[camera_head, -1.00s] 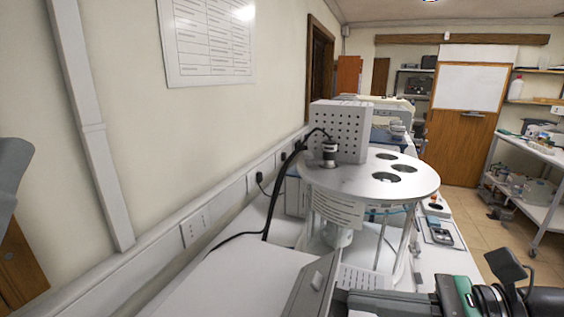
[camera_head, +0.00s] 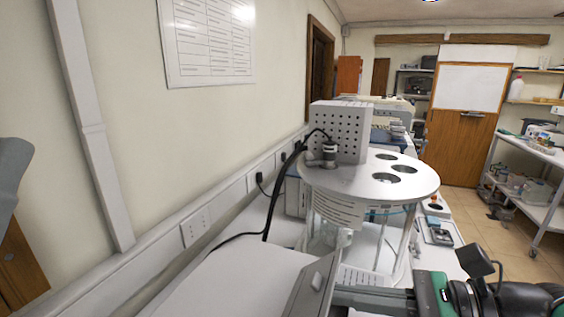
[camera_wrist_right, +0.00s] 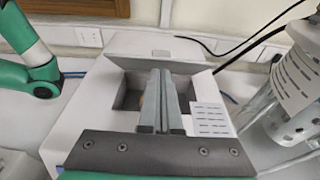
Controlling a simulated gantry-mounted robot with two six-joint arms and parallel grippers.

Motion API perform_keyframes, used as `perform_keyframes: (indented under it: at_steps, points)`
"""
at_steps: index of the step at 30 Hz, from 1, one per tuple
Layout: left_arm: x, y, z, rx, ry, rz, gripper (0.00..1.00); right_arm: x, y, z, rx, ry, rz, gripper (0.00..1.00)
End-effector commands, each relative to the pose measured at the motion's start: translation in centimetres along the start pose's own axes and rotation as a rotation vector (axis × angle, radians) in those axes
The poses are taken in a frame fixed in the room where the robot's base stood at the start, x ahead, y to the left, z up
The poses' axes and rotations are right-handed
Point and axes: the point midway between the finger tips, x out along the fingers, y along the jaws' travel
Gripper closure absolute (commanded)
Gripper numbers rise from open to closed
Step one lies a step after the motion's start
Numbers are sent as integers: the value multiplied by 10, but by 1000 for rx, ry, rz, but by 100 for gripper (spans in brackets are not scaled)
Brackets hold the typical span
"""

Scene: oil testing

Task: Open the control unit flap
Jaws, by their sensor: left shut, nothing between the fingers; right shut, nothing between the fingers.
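The control unit is a white box (camera_wrist_right: 90,105) in the right wrist view, with a recess in its top. Its grey flap (camera_wrist_right: 125,47) stands raised behind the recess, with a small tab at its middle. The flap also shows near the bottom of the head view (camera_head: 312,286). My right gripper (camera_wrist_right: 157,76) is shut and empty, its fingers over the recess and in front of the flap. Whether its tips touch the flap is unclear. The fingers hide part of the recess. My left gripper's fingers are not visible.
A round-topped apparatus (camera_head: 345,184) with a perforated box (camera_head: 340,130) stands beyond the unit. A black cable (camera_head: 268,215) runs along the wall.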

Motion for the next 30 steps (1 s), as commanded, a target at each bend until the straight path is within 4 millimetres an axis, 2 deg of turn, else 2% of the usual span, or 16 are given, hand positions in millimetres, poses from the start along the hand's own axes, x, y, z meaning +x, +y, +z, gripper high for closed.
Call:
perform_keyframes:
  at_steps: [15,30]
  points:
    - [3,0,-2,0,0,0,100,30,0,7,-1,-1,1,100]
    - [4,0,-4,0,0,0,100,36,0,9,-1,-1,1,100]
